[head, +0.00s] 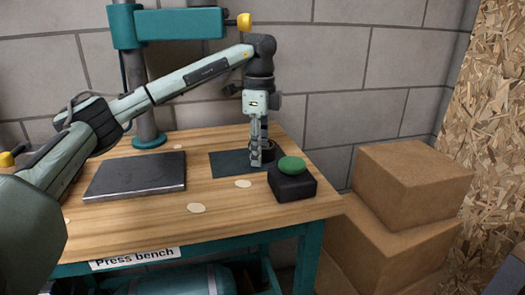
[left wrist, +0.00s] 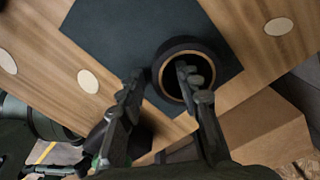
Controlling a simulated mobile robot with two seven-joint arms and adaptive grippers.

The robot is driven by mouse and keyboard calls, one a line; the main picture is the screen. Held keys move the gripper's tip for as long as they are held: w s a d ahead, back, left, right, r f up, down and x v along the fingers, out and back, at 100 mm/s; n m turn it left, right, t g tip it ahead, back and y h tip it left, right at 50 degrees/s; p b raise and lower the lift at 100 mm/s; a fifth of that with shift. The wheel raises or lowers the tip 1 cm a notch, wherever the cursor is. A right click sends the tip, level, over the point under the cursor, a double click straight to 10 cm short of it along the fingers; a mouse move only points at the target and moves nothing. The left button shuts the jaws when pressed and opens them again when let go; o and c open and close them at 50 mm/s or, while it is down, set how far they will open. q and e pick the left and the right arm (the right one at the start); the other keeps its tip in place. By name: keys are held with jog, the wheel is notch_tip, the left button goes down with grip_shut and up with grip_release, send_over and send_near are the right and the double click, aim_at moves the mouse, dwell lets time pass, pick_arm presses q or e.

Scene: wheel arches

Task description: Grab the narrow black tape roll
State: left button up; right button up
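The black tape roll (left wrist: 186,44) lies flat on a dark mat (left wrist: 105,35), with a tan inner rim around its open hole. In the head view the roll (head: 270,146) is partly hidden behind my left gripper (head: 257,161), which points down over the mat. In the left wrist view my left gripper (left wrist: 160,78) is open. One fingertip appears over the hole and the other outside the roll's left side, with the roll's wall between them. I cannot tell how deep the fingertips reach or whether they touch. My right gripper is not in view.
A black box with a green dome button (head: 292,165) stands close to the gripper at the bench's right front. A dark flat plate (head: 135,177) lies on the left of the bench (head: 225,222). Pale discs (head: 196,208) lie on the wood. Cardboard boxes (head: 412,185) stand to the right.

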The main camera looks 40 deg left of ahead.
pick_arm(q)
grip_shut()
